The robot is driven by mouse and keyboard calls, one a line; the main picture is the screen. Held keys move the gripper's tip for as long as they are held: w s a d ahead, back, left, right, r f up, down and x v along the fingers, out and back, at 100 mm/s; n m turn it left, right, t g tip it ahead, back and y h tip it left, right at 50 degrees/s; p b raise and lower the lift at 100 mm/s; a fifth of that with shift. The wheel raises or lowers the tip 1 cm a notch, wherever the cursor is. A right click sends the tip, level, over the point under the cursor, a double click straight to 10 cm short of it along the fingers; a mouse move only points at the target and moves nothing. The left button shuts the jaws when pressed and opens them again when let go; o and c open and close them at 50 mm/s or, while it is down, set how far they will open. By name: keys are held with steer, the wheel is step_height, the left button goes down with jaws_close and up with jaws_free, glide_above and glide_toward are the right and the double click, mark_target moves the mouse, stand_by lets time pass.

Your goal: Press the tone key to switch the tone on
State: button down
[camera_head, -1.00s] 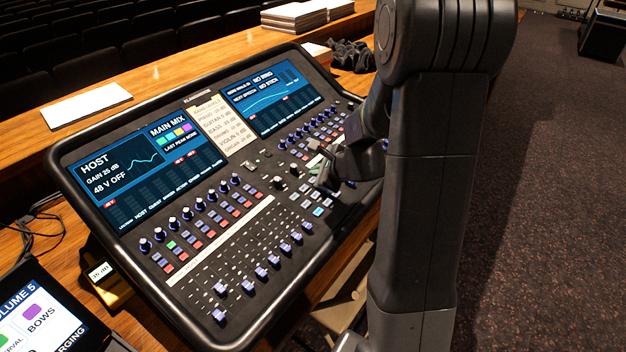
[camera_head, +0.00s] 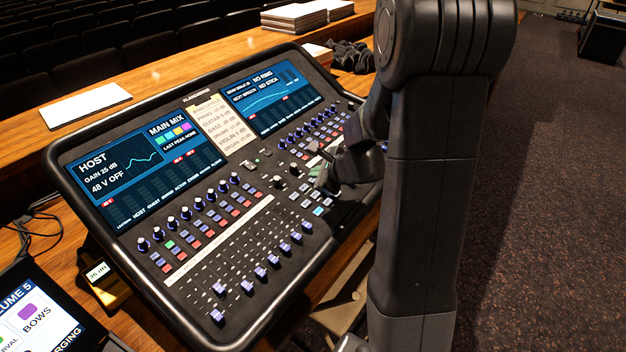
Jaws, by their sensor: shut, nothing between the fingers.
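The mixing desk (camera_head: 325,236) fills the middle of the head view, with two screens, knob rows, small keys and faders. My gripper (camera_head: 319,172) is shut and empty, low over the right part of the desk, right of the centre knobs. My arm comes in from the right and hides part of the desk there. A group of small pale and cyan keys (camera_head: 318,211) lies just below the gripper in the picture. Key labels are too small to read, so I cannot tell which is the tone key. I cannot tell whether the fingertips touch the panel.
A paper list (camera_head: 219,130) lies between the screens. A white sheet (camera_head: 87,104) and stacked papers (camera_head: 294,16) lie on the wooden desk behind. A tablet (camera_head: 38,312) is at the lower left, beside a small yellow device (camera_head: 106,288). Dark carpet is open at right.

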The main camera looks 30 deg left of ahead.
steer(key=shift+f+b, duration=0.3)
steer(key=shift+r, duration=0.15)
stand_by(0.4)
steer(key=shift+r+p, duration=0.6)
steer(key=shift+p, duration=0.05)
steer(key=shift+d+r+p, duration=0.2)
steer(key=shift+r+p, duration=0.9)
steer(key=shift+r, duration=0.2)
steer(key=shift+d+r+p, duration=0.15)
steer(key=shift+r+p, duration=0.9)
steer(key=shift+r, duration=0.2)
